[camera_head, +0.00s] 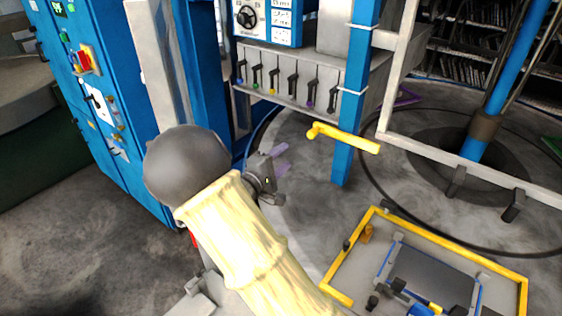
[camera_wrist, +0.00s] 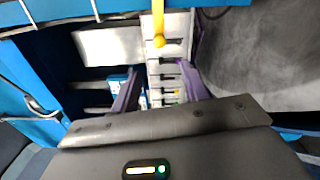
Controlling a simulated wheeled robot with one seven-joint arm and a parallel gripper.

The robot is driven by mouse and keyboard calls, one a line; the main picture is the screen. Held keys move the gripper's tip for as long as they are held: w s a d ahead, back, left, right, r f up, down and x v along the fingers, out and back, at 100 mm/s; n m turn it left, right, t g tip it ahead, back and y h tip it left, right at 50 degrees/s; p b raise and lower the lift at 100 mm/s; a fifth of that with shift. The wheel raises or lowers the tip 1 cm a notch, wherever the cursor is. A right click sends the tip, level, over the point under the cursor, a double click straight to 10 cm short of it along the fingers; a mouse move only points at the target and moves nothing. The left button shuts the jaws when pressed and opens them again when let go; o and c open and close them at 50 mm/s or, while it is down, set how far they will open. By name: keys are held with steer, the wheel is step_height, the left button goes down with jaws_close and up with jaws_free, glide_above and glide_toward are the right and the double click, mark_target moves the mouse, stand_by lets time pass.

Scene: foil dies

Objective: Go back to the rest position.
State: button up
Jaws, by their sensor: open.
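My gripper (camera_head: 281,158) is in the middle of the head view, at the end of my arm, with its purple fingers pointing to the right. In the wrist view, the two purple fingers of my gripper (camera_wrist: 160,92) stand apart with nothing between them. Behind the gap, further off, is a pale panel with a row of dark levers (camera_wrist: 168,75). The gripper is apart from the machine and holds nothing.
A yellow handle (camera_head: 343,137) sticks out by a blue post (camera_head: 350,165), right of my gripper. A lever panel (camera_head: 290,85) is above it. A blue cabinet (camera_head: 85,100) stands at left. A yellow-rimmed tray (camera_head: 452,242) is at lower right. Grey floor lies between.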

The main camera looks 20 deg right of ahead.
steer(key=shift+f, duration=0.1)
steer(key=s+a+f+m+g+y+b, duration=0.1)
steer(key=s+a+f+m+y+b, duration=0.1)
steer(key=f+y, duration=0.35)
steer(key=s+a+f+m+g+y+b, duration=0.1)
steer(key=s+a+f+m+y+b, duration=0.2)
steer(key=y, duration=0.4)
steer(key=s+f+m+g+y, duration=0.1)
steer(key=s+f+m+g, duration=0.1)
steer(key=s, duration=0.7)
steer(key=s+f+m+g+y+b, duration=0.1)
steer(key=s+g, duration=0.3)
steer(key=s, duration=0.5)
steer(key=shift+d+f+m, duration=0.45)
steer(key=shift+f+m, duration=0.15)
steer(key=shift+w, duration=0.15)
